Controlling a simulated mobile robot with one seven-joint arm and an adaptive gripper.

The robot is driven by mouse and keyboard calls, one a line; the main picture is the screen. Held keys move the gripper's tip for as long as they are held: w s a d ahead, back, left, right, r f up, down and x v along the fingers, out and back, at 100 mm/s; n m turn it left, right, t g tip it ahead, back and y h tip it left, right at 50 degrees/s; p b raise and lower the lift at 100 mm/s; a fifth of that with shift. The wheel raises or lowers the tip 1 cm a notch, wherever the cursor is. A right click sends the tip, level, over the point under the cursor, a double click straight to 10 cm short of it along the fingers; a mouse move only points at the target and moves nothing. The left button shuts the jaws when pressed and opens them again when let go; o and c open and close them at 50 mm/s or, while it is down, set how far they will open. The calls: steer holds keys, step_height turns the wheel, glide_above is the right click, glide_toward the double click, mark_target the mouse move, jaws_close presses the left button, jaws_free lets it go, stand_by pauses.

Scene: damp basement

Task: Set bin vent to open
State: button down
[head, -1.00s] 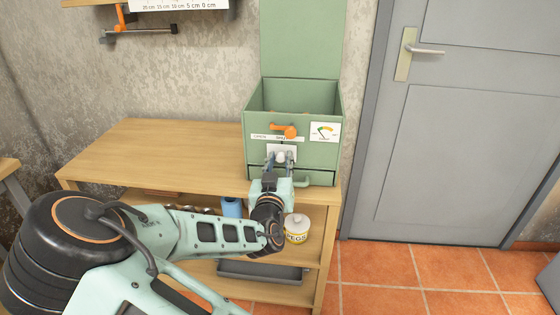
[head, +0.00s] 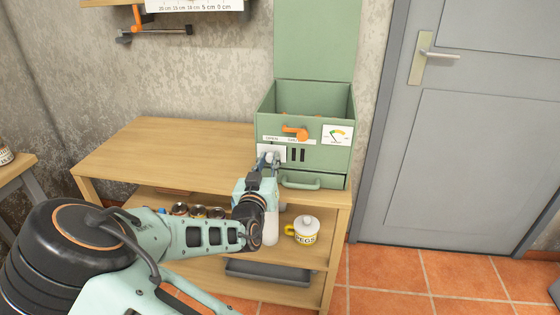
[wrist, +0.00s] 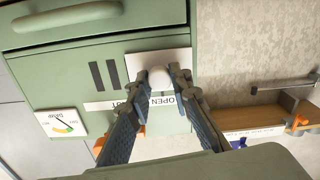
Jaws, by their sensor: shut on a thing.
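The green bin (head: 330,160) stands on the wooden bench with its lid (head: 315,40) raised. The vent on its front is a white sliding plate (wrist: 138,62) with a round pale knob (wrist: 159,77). The plate sits at the left end of the front, by the word OPEN on the label strip (wrist: 164,100). Dark vent slots (head: 297,155) show uncovered to its right; they also show in the wrist view (wrist: 105,75). My gripper (head: 268,160) is shut on the knob, its fingers on either side of it in the wrist view (wrist: 162,80).
An orange lever (head: 295,132) sticks out just above the vent, beside a dial gauge (head: 337,134). A handle (head: 300,182) is below. The bench top (head: 170,150) is clear on the left.

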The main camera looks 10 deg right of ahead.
steer(key=shift+a, duration=0.25)
steer(key=c, duration=1.7)
jaws_free()
steer(key=shift+c, duration=0.2)
steer(key=v, duration=1.2)
